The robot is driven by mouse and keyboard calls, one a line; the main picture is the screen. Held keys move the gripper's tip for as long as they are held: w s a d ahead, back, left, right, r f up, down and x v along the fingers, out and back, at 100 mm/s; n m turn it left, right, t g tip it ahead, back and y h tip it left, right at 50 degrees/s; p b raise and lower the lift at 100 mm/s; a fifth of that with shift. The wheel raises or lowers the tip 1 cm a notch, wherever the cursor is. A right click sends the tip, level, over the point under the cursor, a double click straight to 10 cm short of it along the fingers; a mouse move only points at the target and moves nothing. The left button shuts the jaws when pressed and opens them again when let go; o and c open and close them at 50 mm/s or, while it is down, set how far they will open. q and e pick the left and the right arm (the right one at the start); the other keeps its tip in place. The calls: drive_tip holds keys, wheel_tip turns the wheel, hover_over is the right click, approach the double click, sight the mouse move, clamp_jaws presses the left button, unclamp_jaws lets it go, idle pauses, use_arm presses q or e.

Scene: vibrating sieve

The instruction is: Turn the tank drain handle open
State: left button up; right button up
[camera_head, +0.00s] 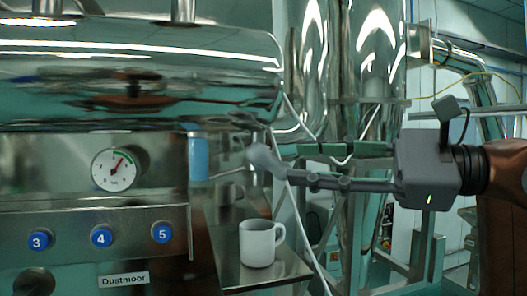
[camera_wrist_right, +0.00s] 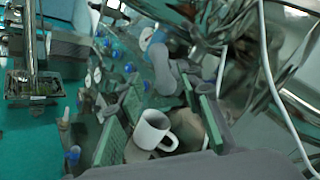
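A grey, rounded lever (camera_head: 263,158), which looks like the tank drain handle, sits below the right end of the shiny tank (camera_head: 150,75). My right gripper (camera_head: 293,164) reaches in from the right, with its fingertips close beside the lever. Its fingers are spread apart, one with a green pad. In the right wrist view the lever (camera_wrist_right: 163,75) shows just beyond the open fingers (camera_wrist_right: 157,105), nearer the right finger. I cannot tell whether a finger touches it. The lever's mount is partly hidden. My left gripper is not in view.
A white mug (camera_head: 262,243) stands on a metal shelf (camera_head: 268,274) below the gripper. A blue cylinder (camera_head: 198,157) is left of the lever. A panel with a gauge (camera_head: 116,169) and blue buttons (camera_head: 101,237) is at the left. A white cable (camera_head: 287,200) hangs near the fingertips.

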sight(272, 158)
drive_tip(key=shift+w+a+r, duration=0.1)
drive_tip(key=shift+a+r, duration=0.15)
drive_tip(key=shift+a, duration=0.1)
drive_tip(key=p+x, duration=0.1)
drive_tip(key=x, duration=0.5)
drive_tip(key=shift+p, duration=0.4)
drive_tip(key=shift+w+a, duration=0.15)
drive_tip(key=shift+a, duration=0.2)
clamp_jaws()
